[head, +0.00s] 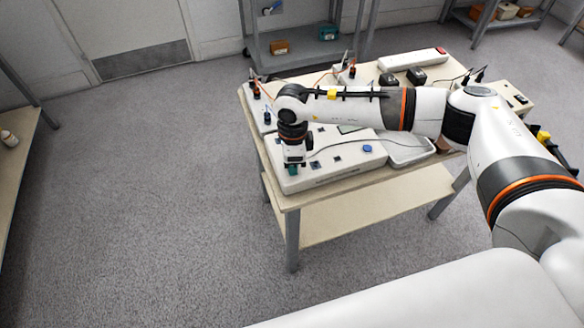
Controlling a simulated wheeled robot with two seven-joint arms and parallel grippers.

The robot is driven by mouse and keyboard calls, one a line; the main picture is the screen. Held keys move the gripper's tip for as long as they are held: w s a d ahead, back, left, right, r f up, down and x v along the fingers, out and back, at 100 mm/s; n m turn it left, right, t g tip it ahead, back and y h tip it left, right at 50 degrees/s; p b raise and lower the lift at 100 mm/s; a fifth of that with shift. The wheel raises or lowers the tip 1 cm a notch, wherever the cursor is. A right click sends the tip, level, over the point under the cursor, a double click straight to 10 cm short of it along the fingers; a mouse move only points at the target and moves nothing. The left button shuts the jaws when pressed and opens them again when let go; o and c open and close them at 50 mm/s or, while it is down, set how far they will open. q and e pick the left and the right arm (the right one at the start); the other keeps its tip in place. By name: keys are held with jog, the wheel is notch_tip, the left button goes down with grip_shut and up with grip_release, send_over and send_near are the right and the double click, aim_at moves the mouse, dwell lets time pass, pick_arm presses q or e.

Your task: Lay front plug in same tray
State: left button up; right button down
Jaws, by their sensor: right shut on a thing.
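My right gripper (293,167) points down over the front left part of a white box-shaped unit (345,165) on the table. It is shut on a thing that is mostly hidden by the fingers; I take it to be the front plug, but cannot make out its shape. A thin grey cable runs from beside the gripper over the unit toward a pale tray (408,153). The tray lies right of the unit, partly hidden behind my right arm; I cannot tell what lies in it. My left gripper is not in view.
The table (298,204) also holds a white power strip (412,60), black adapters (388,80) at the back, and a beige device (512,98) at the right. A blue round knob (367,148) sits on the unit. Floor at the left is clear.

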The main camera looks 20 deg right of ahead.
jog(key=shift+n+b, duration=0.8)
jog(key=shift+n, duration=0.6)
jog(key=shift+n+b, duration=1.5)
jog(key=shift+n, duration=0.6)
jog(key=shift+r, duration=0.8)
dwell(0.8)
jog(key=shift+r, duration=0.1)
jog(key=shift+r+p, duration=0.5)
jog(key=shift+r, duration=1.15)
jog(key=shift+r, duration=0.1)
